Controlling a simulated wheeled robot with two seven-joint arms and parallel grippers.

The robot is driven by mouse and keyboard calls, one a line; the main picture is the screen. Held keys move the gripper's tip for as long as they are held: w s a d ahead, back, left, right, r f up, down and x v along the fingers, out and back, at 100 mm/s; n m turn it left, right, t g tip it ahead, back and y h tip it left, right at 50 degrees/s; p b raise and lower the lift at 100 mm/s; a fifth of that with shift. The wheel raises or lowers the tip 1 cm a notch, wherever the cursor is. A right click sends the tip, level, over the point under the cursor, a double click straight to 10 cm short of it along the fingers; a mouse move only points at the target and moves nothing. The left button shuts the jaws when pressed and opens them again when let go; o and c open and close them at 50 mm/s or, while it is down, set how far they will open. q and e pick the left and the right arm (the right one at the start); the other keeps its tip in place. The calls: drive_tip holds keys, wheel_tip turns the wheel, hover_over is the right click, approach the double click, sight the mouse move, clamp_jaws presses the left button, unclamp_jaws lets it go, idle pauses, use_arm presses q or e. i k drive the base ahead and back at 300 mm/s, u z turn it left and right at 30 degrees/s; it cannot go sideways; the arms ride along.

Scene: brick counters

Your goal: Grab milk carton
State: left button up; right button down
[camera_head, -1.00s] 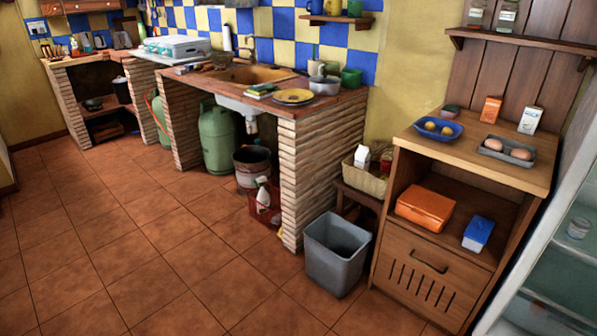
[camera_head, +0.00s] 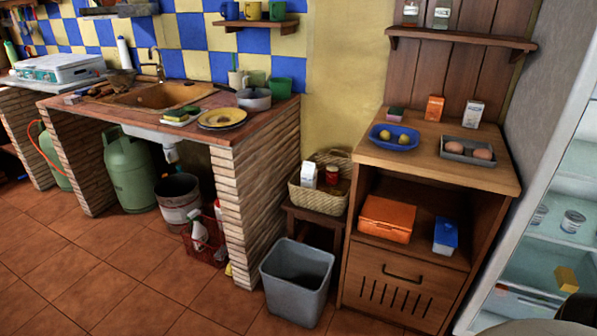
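Several cartons could be the milk carton, and I cannot read their labels. A white carton (camera_head: 473,114) and an orange carton (camera_head: 434,108) stand upright at the back of the wooden cabinet top (camera_head: 400,162). Another white carton (camera_head: 308,174) stands in the wicker basket (camera_head: 318,198) between the brick counter and the cabinet. Neither of my grippers can be made out in the head view.
A blue bowl (camera_head: 393,138) and an egg tray (camera_head: 467,153) lie on the cabinet top. A grey bin (camera_head: 297,282) stands on the floor before the basket. The open fridge (camera_head: 560,210) is at the right. The tiled floor at left is clear.

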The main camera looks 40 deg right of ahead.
sight(308, 170)
drive_tip(key=z, duration=0.7)
drive_tip(key=i, duration=1.2)
drive_tip(key=z, duration=1.4)
drive_tip(key=i, duration=0.75)
drive_tip(key=z, duration=0.15)
